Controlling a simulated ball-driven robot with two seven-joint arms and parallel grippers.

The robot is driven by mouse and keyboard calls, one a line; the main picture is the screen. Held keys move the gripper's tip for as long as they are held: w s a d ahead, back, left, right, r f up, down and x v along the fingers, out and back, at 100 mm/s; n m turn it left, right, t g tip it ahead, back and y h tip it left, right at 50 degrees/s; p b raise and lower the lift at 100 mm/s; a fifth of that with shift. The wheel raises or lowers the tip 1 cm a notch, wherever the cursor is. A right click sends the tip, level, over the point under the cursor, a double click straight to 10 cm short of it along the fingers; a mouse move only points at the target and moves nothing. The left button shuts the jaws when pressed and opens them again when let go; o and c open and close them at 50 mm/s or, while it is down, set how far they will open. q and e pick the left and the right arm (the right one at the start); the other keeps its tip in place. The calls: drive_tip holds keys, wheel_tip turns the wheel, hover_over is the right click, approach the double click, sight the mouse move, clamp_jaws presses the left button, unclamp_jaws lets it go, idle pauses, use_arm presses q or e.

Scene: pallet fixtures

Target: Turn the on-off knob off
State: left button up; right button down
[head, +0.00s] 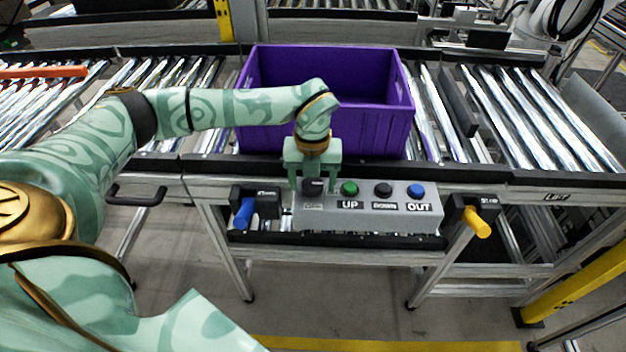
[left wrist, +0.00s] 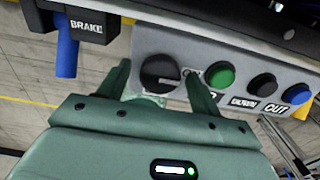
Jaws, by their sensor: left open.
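The on-off knob (left wrist: 160,74) is a round black knob with a pale line on it, at the left end of a grey control box (head: 370,222). In the head view the knob (head: 313,186) shows small between the fingers. My left gripper (head: 315,190) is open, with its two fingers on either side of the knob. In the left wrist view the left gripper (left wrist: 160,82) also straddles the knob, with gaps visible beside it. I cannot tell whether either finger touches it. The knob's label is partly hidden. My right gripper is not in view.
Green (head: 349,188), black (head: 383,189) and blue (head: 416,190) buttons sit right of the knob. A blue brake lever (head: 244,214) is left of the box and a yellow lever (head: 478,224) is right. A purple crate (head: 375,131) stands behind on the rollers.

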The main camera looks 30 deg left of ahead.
use_arm(q)
drive_tip(key=c, duration=1)
drive_tip(key=shift+o, duration=0.2)
drive_tip(key=shift+r, duration=0.1)
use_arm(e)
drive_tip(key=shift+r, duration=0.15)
